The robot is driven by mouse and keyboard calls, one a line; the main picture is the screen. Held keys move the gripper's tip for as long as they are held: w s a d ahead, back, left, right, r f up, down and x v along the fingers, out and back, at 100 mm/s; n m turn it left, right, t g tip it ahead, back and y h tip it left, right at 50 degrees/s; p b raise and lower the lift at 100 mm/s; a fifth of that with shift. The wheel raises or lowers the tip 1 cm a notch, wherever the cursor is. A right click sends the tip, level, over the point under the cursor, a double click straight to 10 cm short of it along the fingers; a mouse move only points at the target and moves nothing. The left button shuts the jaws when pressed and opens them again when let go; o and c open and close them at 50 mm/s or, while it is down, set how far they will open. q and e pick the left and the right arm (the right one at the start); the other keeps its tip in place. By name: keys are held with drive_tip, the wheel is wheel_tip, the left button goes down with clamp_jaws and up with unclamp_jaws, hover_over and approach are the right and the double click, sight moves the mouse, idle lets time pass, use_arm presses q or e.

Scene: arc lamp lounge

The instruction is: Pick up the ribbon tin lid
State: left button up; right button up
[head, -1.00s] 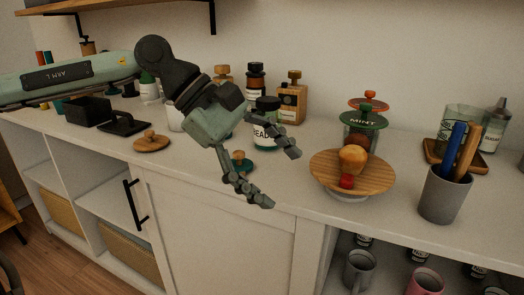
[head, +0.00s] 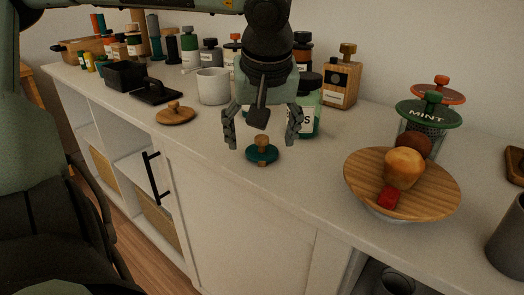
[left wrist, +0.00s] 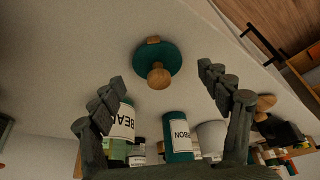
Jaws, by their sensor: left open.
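The ribbon tin lid is a round teal disc with a wooden knob (head: 262,155), lying flat on the white counter near its front edge. It also shows in the left wrist view (left wrist: 172,60), knob towards the camera. My left gripper (head: 261,138) points down above the lid, open and empty, with one finger on either side; it also frames the lid in the left wrist view (left wrist: 160,78). A teal tin labelled RIBBON (left wrist: 177,140) stands behind in the left wrist view; the gripper hides it in the head view. My right gripper is not in view.
A beads jar (head: 307,105) stands just behind the right finger. A white cup (head: 213,86) and a wooden lid (head: 176,115) are to the left. A wooden dish (head: 435,205) with a muffin and a red cube is to the right. Counter (head: 300,190) around the lid is clear.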

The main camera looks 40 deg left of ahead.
use_arm(q)
drive_tip(key=shift+w+a+f, duration=0.1)
drive_tip(key=shift+a+f, duration=0.05)
drive_tip(key=shift+f, duration=0.3)
drive_tip(key=c, duration=1)
drive_tip(key=shift+r, duration=0.1)
drive_tip(key=shift+c, duration=0.2)
